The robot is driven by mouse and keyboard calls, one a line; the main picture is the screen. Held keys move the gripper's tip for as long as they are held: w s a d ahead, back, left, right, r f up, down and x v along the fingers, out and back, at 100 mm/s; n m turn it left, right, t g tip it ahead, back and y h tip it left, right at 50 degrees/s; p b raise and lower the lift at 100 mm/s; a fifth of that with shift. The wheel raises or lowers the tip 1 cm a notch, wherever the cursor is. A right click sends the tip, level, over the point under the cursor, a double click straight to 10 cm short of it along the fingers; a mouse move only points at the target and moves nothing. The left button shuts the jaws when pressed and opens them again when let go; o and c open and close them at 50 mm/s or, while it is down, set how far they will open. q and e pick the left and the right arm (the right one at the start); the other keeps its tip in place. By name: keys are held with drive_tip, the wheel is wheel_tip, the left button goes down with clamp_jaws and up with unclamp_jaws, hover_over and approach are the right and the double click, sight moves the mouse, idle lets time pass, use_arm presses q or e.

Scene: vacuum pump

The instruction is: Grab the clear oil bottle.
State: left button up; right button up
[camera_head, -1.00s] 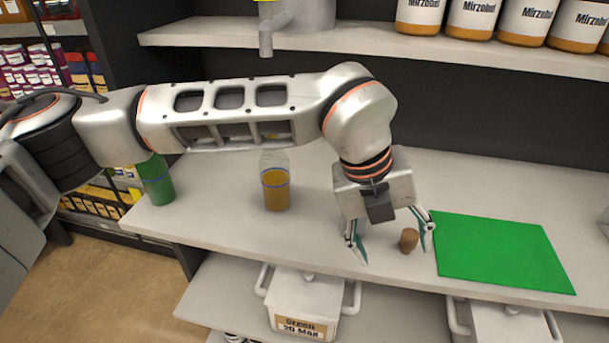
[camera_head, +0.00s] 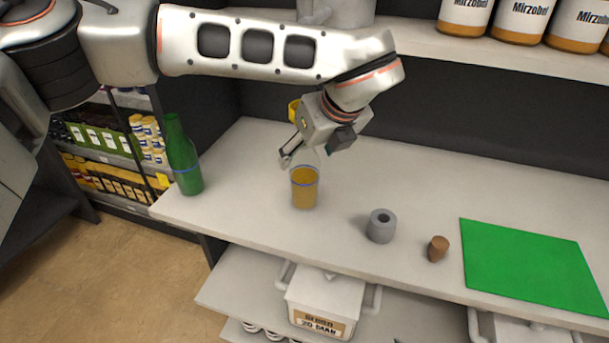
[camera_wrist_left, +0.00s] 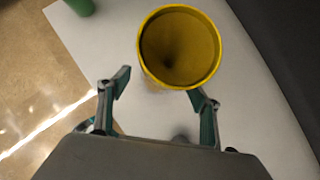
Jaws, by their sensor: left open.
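The clear oil bottle (camera_head: 305,188) stands upright on the counter, with amber liquid and a blue band; its upper part is clear and partly hidden by my gripper. My left gripper (camera_head: 307,156) is open and empty at its upper part; whether the fingers touch it I cannot tell. A yellow funnel-like piece (camera_head: 293,110) shows behind my gripper. In the left wrist view its round mouth (camera_wrist_left: 180,48) lies just beyond the open fingers (camera_wrist_left: 158,88) and hides most of what is below. Whether it sits in the bottle I cannot tell. My right gripper is not in view.
A green bottle (camera_head: 183,160) stands at the counter's left end. A grey ring-shaped piece (camera_head: 381,226), a brown cork (camera_head: 438,248) and a green mat (camera_head: 530,265) lie to the right. A shelf with several labelled jars (camera_head: 520,18) overhangs the back. The counter's front edge is close.

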use_arm(q)
drive_tip(key=shift+x, duration=1.25)
drive_tip(key=c, duration=1.6)
drive_tip(key=shift+r, duration=0.1)
clamp_jaws()
drive_tip(key=shift+w+r, duration=0.1)
drive_tip(key=shift+r, duration=0.05)
